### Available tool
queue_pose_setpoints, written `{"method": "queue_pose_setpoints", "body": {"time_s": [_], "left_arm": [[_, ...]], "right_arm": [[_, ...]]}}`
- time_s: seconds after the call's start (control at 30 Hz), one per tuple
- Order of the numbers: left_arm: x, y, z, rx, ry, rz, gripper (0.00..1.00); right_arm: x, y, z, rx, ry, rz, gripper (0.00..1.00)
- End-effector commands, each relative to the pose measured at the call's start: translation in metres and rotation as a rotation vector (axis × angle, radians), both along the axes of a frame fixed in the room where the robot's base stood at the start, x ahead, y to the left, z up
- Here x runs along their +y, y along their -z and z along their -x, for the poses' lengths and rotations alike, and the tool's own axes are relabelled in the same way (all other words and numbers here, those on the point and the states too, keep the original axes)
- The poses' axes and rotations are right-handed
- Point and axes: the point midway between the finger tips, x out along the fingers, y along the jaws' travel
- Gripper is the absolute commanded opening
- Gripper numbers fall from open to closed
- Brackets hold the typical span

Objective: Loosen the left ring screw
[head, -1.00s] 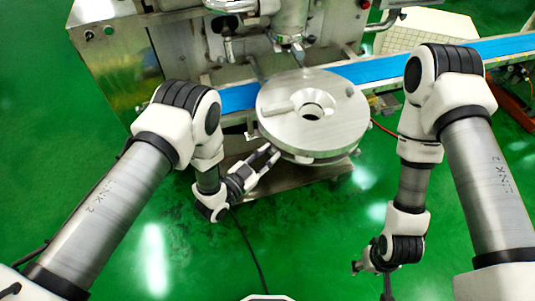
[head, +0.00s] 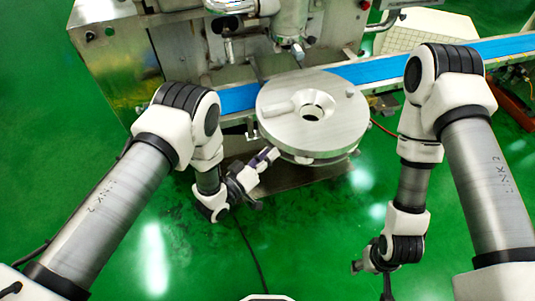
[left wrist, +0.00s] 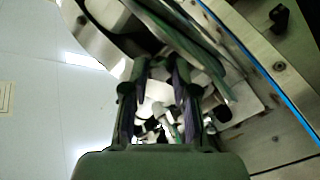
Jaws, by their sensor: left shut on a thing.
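The silver round disc (head: 335,128) with a central hole sits on the machine in the middle of the head view. My left gripper (head: 268,156) is at the lower left edge of the disc, with its fingers pointing up and right to just under the rim. In the left wrist view its two fingers (left wrist: 162,70) reach up to below a curved metal rim (left wrist: 205,50). It is shut on a small part there, which I take to be the left ring screw; the fingers hide it. My right gripper (head: 363,266) hangs low at the right, away from the machine; its jaw state is unclear.
A blue conveyor belt (head: 378,69) runs behind the disc. The metal machine housing (head: 112,60) stands at the back left. A black cable (head: 252,246) lies on the green floor (head: 310,240), which is clear in front of the machine.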

Motion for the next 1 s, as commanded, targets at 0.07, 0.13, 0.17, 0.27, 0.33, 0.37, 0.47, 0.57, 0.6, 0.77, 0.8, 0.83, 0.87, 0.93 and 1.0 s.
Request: {"method": "queue_pose_setpoints", "body": {"time_s": [0.07,0.13,0.17,0.27,0.33,0.37,0.47,0.57,0.6,0.77,0.8,0.83,0.87,0.93,1.0], "left_arm": [[0.0,-0.002,-0.001,0.043,0.0,0.053,0.0],[0.0,-0.002,-0.001,0.087,0.0,0.102,0.0],[0.0,-0.002,-0.001,0.105,0.0,0.123,0.0],[0.0,-0.002,-0.001,0.169,0.0,0.194,0.0],[0.0,-0.002,-0.001,0.213,-0.001,0.244,0.0],[0.0,-0.002,-0.001,0.232,-0.001,0.265,0.0],[0.0,-0.002,-0.001,0.295,-0.001,0.336,0.0],[0.0,-0.002,-0.001,0.358,-0.001,0.407,0.0],[0.0,-0.002,-0.001,0.384,-0.001,0.435,0.0],[0.0,-0.001,-0.001,0.485,-0.001,0.548,0.0],[0.0,-0.001,-0.001,0.51,-0.001,0.577,0.0],[0.0,-0.001,-0.001,0.53,-0.001,0.598,0.0],[0.0,-0.001,-0.001,0.548,-0.001,0.619,0.0],[0.001,-0.001,-0.001,0.593,-0.001,0.669,0.0],[0.001,-0.001,-0.001,0.637,-0.001,0.718,0.0]], "right_arm": [[0.0,-0.002,0.0,0.0,0.0,0.0,0.52],[0.0,-0.002,0.0,0.0,0.0,0.0,0.52],[0.0,-0.003,0.0,0.0,0.0,0.0,0.52],[0.0,-0.004,0.0,0.0,0.0,0.0,0.52],[0.0,-0.005,0.0,0.0,0.0,0.0,0.52],[0.0,-0.005,0.0,0.0,0.0,0.0,0.52],[0.0,-0.007,0.0,0.0,0.0,0.0,0.52],[0.0,-0.008,0.0,0.0,0.0,0.0,0.52],[0.0,-0.009,0.0,0.0,0.0,0.0,0.52],[0.0,-0.011,0.0,0.0,0.0,0.0,0.52],[0.0,-0.012,0.0,0.0,0.0,0.0,0.52],[0.0,-0.012,0.0,0.0,0.0,0.0,0.52],[0.0,-0.013,0.0,0.0,0.0,0.0,0.52],[0.0,-0.014,0.0,0.0,0.0,0.0,0.52],[0.0,-0.015,0.0,0.0,0.0,0.0,0.52]]}}
